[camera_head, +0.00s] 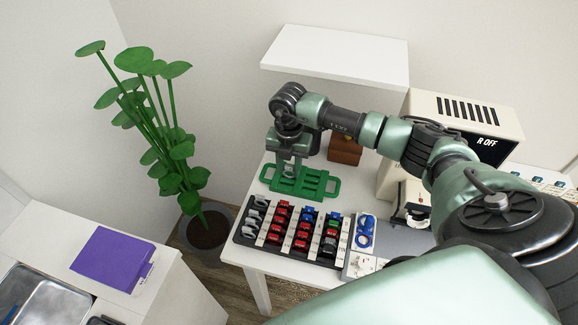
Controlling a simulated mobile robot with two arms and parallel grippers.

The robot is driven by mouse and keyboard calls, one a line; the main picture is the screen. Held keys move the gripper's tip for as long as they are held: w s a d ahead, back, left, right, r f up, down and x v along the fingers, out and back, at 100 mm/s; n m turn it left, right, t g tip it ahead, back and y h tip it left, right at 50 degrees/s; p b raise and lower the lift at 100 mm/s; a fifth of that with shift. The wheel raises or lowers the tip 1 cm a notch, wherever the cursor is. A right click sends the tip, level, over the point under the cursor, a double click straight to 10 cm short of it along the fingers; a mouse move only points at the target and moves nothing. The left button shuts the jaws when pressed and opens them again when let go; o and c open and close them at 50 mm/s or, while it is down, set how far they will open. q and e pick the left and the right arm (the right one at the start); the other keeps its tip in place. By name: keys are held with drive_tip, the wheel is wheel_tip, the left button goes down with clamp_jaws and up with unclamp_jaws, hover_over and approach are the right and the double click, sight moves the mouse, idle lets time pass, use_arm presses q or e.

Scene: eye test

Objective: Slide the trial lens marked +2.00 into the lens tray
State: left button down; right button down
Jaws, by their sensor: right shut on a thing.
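My right gripper (289,173) points down at the left part of a green tray-like piece (318,184) with a handle at each end, near the table's back left. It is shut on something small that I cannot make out. A dark rack (246,238) in front holds rows of small red, blue, green and grey-white pieces, such as a red one (298,245). I cannot tell which of the two is the lens tray. No +2.00 marking is readable, so I cannot pick out that lens. My left gripper is not in view.
A beige machine (462,112) marked "R OFF" stands at the right. A white shelf (335,54) hangs above the table's back. A brown block (345,150) stands behind the green piece. A plant (165,130) stands left. A purple box (112,258) lies on the lower-left counter.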

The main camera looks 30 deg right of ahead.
drive_tip(key=shift+f+b, duration=0.3)
drive_tip(key=shift+f, duration=0.15)
drive_tip(key=c, duration=0.9)
unclamp_jaws()
drive_tip(key=shift+r, duration=0.1)
wheel_tip(320, 180, up, 8)
drive_tip(key=shift+f+b, duration=0.2)
drive_tip(key=shift+b, duration=0.55)
